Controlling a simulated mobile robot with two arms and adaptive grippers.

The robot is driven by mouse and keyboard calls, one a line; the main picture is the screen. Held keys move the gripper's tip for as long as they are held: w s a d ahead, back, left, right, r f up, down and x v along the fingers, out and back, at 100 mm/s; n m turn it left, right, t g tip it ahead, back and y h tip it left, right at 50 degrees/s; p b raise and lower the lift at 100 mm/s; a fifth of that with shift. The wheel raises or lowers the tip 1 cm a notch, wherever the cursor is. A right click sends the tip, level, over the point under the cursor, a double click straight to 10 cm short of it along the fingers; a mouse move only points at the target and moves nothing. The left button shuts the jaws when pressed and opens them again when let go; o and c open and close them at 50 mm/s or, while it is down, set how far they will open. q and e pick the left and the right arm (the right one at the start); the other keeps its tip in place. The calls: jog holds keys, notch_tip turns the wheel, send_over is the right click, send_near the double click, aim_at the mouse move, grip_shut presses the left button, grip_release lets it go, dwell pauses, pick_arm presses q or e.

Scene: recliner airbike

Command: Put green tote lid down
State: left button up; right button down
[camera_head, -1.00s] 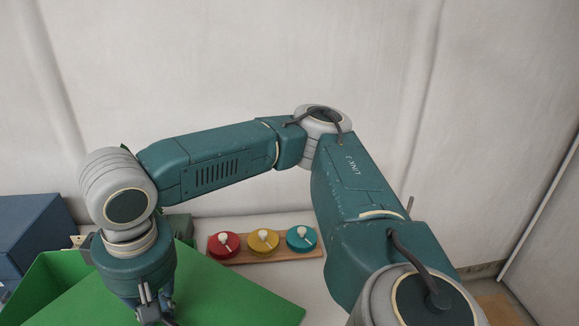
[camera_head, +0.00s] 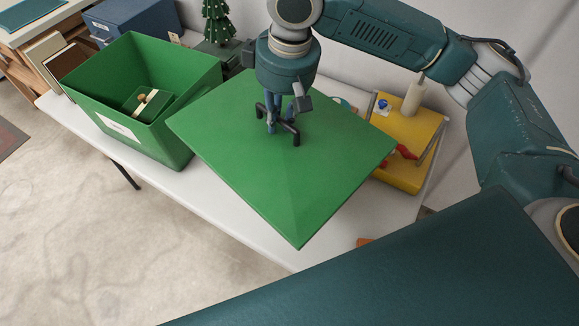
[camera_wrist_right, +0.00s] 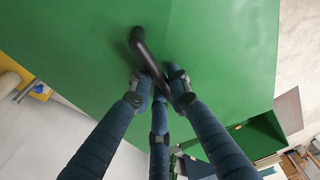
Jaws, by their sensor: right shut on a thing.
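The green tote lid (camera_head: 285,185) is a flat green panel with a black handle on top. It hangs over the white table, to the right of the open green tote (camera_head: 180,140). My right gripper (camera_head: 281,125) is shut on the lid's handle; in the right wrist view its fingers (camera_wrist_right: 160,85) close around the black handle (camera_wrist_right: 145,55). Whether the lid touches the table cannot be told. The tote is uncovered and holds a small green and cream item (camera_head: 150,103). My left gripper is not in view.
A yellow box-like thing (camera_head: 405,185) with a red item stands right of the lid, partly behind it. A small green tree (camera_head: 219,22) and a blue box (camera_head: 135,20) stand behind the tote. Bare white table (camera_head: 225,210) shows along the front edge.

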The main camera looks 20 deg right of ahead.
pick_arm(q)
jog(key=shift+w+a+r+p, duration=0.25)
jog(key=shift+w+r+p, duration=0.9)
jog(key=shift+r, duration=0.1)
pick_arm(e)
jog(key=shift+w+f+n, duration=0.4)
jog(key=shift+f+n, duration=0.05)
jog(key=shift+f, duration=3.85)
jog(key=shift+w+f+n, duration=0.4)
jog(key=shift+f, duration=3.9)
jog(key=shift+w+f+n, duration=0.4)
jog(key=shift+f+n, duration=0.05)
jog(key=shift+f, duration=3.85)
jog(key=c, duration=2)
grip_release()
jog(key=shift+d+f, duration=0.1)
jog(key=shift+f, duration=0.05)
jog(key=shift+c, duration=0.2)
jog(key=o, duration=0.4)
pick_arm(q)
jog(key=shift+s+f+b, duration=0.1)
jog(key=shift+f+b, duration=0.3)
pick_arm(e)
jog(key=r, duration=0.4)
jog(key=s+r, duration=0.1)
jog(key=r, duration=0.3)
jog(key=d+r, duration=0.1)
jog(key=r, duration=0.3)
jog(key=shift+s+r, duration=0.1)
jog(key=shift+s, duration=0.15)
